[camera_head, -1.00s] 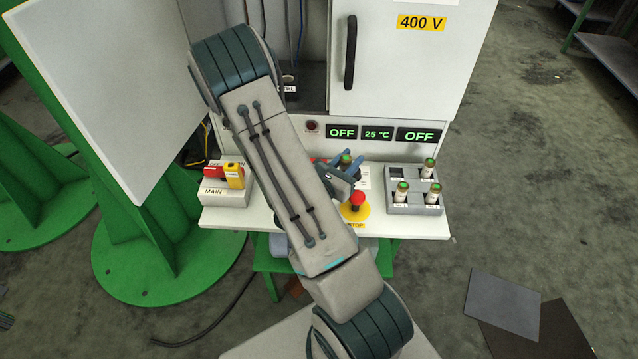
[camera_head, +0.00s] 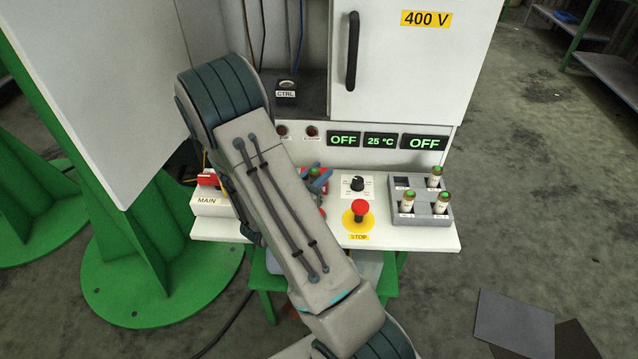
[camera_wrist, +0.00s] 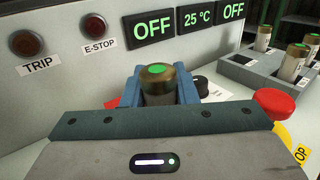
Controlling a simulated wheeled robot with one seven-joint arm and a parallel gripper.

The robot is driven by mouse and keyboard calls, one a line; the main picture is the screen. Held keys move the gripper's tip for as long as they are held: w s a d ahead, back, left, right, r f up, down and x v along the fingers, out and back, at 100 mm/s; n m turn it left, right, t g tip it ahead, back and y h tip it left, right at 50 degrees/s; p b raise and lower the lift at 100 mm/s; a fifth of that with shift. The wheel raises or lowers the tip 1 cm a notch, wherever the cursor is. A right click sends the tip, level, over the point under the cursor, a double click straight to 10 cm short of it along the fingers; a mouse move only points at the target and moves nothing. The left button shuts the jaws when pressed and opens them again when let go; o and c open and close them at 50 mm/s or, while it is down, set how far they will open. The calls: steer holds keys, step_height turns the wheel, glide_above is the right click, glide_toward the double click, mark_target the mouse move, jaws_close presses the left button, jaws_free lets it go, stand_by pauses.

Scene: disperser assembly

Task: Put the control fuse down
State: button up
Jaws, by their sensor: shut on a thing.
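The control fuse (camera_wrist: 158,84), a brown-capped cylinder with a green dot on top, stands upright between the blue fingers of my gripper (camera_wrist: 157,90) in the wrist view. My gripper is shut on it. In the head view my gripper (camera_head: 317,181) and the fuse's green top (camera_head: 314,171) show over the panel shelf, left of the black knob, partly hidden by my arm. The fuse's lower part is hidden. A holder labelled CTRL (camera_head: 286,89) sits in the open cabinet bay at the back; no fuse shows standing in it.
A grey fuse tray (camera_head: 433,218) on the right holds three fuses; its back-left slot (camera_head: 402,182) is empty. A red STOP button (camera_head: 360,208) and black knob (camera_head: 357,184) stand between. A red MAIN switch (camera_head: 208,180) is at left.

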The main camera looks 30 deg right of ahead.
steer(key=shift+f, duration=1.65)
steer(key=shift+f+b, duration=0.35)
steer(key=shift+b, duration=0.15)
steer(key=o, duration=1)
steer(key=shift+s, duration=0.15)
steer(key=shift+a, duration=0.1)
steer(key=shift+r, duration=0.1)
